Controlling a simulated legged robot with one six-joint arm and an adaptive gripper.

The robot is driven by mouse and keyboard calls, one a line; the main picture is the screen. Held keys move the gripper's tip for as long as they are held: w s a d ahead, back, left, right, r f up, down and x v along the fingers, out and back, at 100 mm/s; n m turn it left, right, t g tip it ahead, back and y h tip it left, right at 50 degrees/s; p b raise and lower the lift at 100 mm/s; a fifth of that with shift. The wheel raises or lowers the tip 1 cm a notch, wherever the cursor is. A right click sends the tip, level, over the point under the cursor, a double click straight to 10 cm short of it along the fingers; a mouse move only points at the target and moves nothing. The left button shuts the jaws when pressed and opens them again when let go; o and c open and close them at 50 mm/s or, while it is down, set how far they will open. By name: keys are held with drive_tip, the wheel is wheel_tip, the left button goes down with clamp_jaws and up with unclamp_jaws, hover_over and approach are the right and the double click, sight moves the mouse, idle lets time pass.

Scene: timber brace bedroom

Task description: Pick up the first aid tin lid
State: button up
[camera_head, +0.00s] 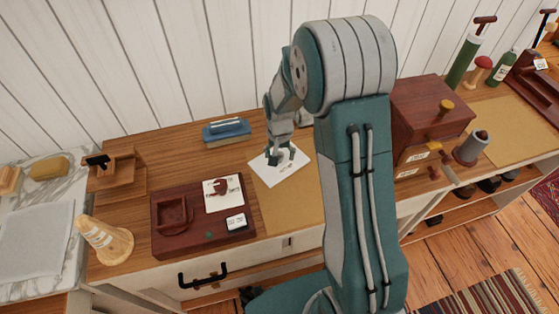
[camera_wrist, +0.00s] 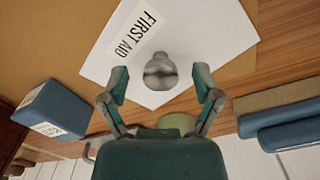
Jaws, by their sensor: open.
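The first aid tin lid is a white square plate (camera_wrist: 212,30) with a "FIRST AID" label and a round grey metal knob (camera_wrist: 160,71). In the head view the lid (camera_head: 292,172) lies flat on the tan mat and wooden top, partly hidden by my gripper (camera_head: 279,155). In the wrist view my gripper (camera_wrist: 161,82) is open, with one finger on each side of the knob. Gaps show between the fingertips and the knob. I cannot tell how far the fingertips are above the lid.
A blue box with a label (camera_wrist: 52,108) lies left in the wrist view. Blue stacked items (camera_head: 227,132) stand behind the lid, near the white panelled wall. A dark red tray (camera_head: 168,241) is to the left, and a red-brown drawer cabinet (camera_head: 432,105) to the right.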

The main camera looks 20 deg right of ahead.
clamp_jaws()
drive_tip(key=shift+r, duration=0.6)
drive_tip(key=s+a+r, duration=0.9)
drive_tip(key=a+r, duration=0.1)
drive_tip(key=r, duration=0.2)
drive_tip(key=shift+s+a, duration=0.15)
drive_tip(key=shift+a, duration=0.15)
drive_tip(key=shift+f, duration=0.1)
